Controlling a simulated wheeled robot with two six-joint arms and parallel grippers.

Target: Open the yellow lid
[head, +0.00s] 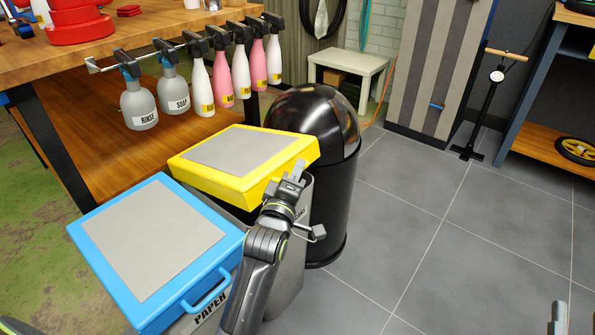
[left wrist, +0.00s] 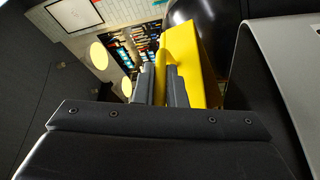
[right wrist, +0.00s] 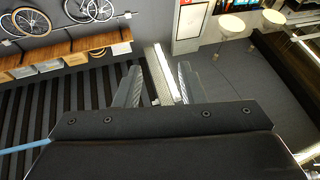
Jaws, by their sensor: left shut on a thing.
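The yellow lid (head: 180,166), with a grey panel on top, covers a grey bin (head: 294,262) beside the blue-lidded one. I cannot tell whether it is slightly raised. My left gripper (head: 292,182) is at the lid's front right edge. In the left wrist view its two fingers (left wrist: 160,85) are closed around the yellow handle bar, with the yellow lid (left wrist: 192,60) just beyond. The handle is mostly hidden by the gripper in the head view. My right gripper (right wrist: 158,85) has its fingers apart, with nothing held between them.
The blue lid (head: 85,232) stands to the left, over a bin marked PAPER. A round black bin (head: 335,200) stands close behind the yellow lid. A workbench (head: 150,50) with hanging spray bottles (head: 222,80) is at the upper left.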

